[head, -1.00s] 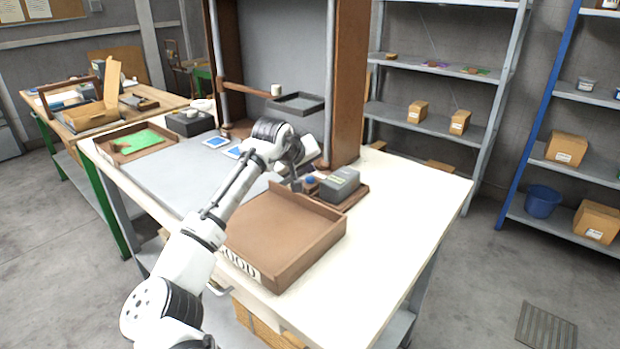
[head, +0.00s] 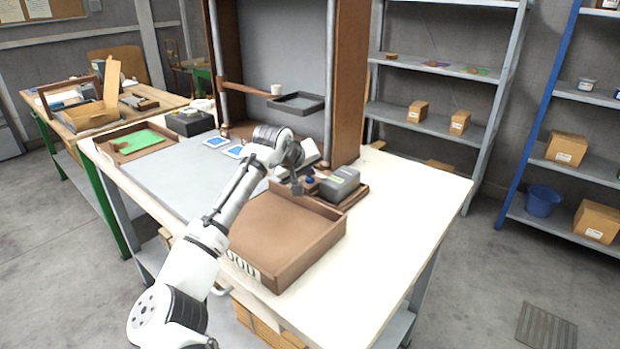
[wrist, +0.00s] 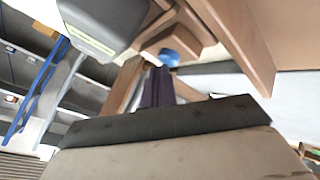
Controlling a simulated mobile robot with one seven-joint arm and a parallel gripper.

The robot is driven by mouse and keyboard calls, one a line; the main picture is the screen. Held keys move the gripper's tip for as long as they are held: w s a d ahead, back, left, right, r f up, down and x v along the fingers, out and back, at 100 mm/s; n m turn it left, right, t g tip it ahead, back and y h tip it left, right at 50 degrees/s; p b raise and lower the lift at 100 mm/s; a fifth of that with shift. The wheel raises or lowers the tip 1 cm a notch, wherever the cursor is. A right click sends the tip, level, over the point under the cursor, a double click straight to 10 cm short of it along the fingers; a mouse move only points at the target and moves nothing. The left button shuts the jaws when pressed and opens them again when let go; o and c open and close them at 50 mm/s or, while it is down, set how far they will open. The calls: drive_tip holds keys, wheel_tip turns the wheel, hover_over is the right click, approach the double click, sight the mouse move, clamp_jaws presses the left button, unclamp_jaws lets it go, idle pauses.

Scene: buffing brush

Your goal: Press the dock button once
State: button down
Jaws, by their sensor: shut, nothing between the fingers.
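The blue dock button (head: 310,180) sits on a brown base beside the grey dock box (head: 341,184), at the back of the open brown tray (head: 283,235). In the wrist view the button (wrist: 182,56) shows just beyond my dark fingertips (wrist: 160,72), on a brown block. The grey box (wrist: 95,22) is at its upper left. My gripper (head: 297,188) is shut and empty, just left of the button in the head view. Whether the fingertips touch the button cannot be told.
The brown tray's walls stand close below my gripper. A tall brown frame (head: 345,80) rises behind the dock, with a small dark shelf (head: 298,102). The white tabletop (head: 405,195) to the right is clear.

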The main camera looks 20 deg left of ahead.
sight(308, 180)
drive_tip(key=shift+f, duration=0.3)
drive_tip(key=shift+r, duration=0.1)
idle(0.3)
drive_tip(key=shift+r+p, duration=0.85)
drive_tip(key=shift+r+p, duration=2.15)
drive_tip(key=shift+r, duration=0.4)
